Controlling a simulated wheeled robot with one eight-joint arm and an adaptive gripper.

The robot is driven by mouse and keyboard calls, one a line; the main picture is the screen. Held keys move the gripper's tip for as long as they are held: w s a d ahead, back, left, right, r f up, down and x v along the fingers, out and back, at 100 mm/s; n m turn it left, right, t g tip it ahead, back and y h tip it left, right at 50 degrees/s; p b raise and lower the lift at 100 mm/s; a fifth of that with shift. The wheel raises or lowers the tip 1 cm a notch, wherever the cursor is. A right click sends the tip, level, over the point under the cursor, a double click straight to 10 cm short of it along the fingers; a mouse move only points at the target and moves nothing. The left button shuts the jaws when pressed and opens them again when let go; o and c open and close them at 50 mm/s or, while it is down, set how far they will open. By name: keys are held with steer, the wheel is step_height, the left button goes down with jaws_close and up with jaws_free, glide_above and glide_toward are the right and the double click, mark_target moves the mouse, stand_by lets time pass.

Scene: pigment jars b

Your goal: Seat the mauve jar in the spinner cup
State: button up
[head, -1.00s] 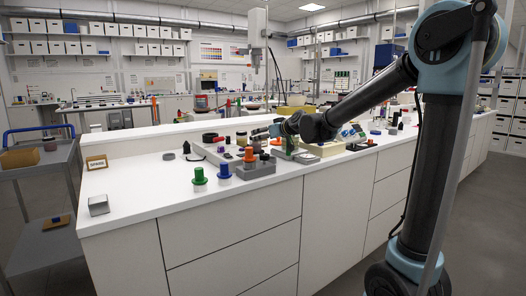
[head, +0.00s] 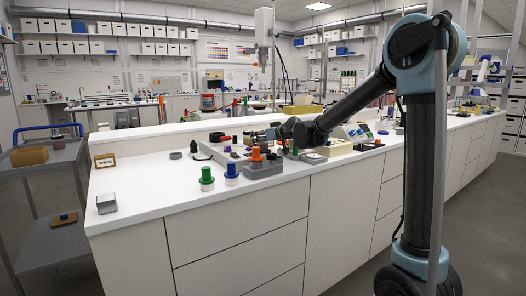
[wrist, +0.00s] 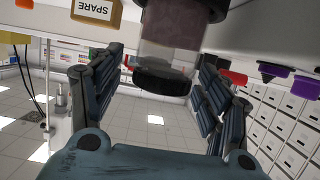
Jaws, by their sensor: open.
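The mauve jar (wrist: 180,50) is large at the top middle of the wrist view. It has a mauve filling, a clear band and a black end. My gripper (wrist: 160,68) is open, with one finger on each side of the jar's black end. I cannot tell whether a finger touches the jar. In the head view my gripper (head: 262,134) is small, low over the bench among the jars, and the mauve jar cannot be made out clearly there. I cannot pick out the spinner cup in either view.
A green-topped jar (head: 207,179) and a blue-topped jar (head: 231,174) stand near the bench front. An orange-topped jar (head: 256,155) stands at a grey block (head: 263,170). A SPARE sign (head: 104,161) and a grey box (head: 107,204) are at left, with bare bench between.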

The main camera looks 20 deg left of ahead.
steer(key=shift+a, duration=0.1)
steer(key=c, duration=1.5)
steer(key=shift+w, duration=0.1)
